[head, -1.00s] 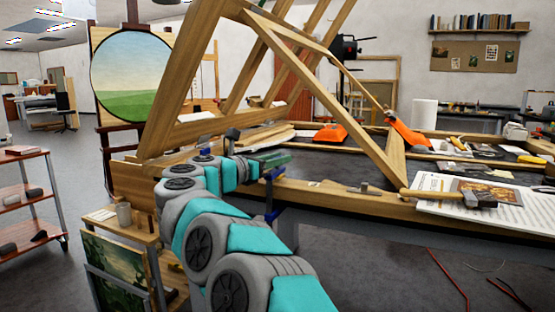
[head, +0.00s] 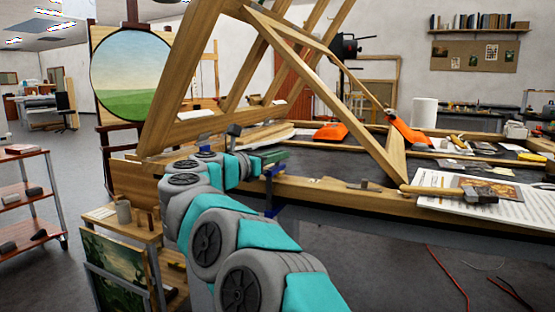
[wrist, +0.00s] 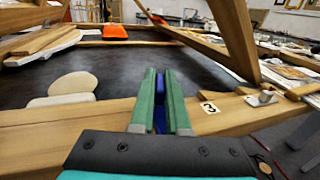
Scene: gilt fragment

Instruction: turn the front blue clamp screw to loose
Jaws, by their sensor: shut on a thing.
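The blue clamp (head: 270,186) sits on the front wooden rail (head: 330,196) of the bench frame, its lower part hanging below the rail. In the wrist view, a blue upright part of the clamp (wrist: 160,118) shows between the two green fingers. My gripper (wrist: 160,98) is shut on this blue part, above the rail. In the head view my gripper (head: 268,158) is at the clamp's top, partly hidden by my wrist. I cannot make out the screw's thread or how tight it is.
A tag marked 3 (wrist: 209,107) and a metal fitting (wrist: 262,97) lie on the rail to the right. A slanted wooden frame (head: 190,80) rises behind my arm. Orange tools (head: 330,132) lie farther back. A mallet (head: 478,194) rests on papers at right.

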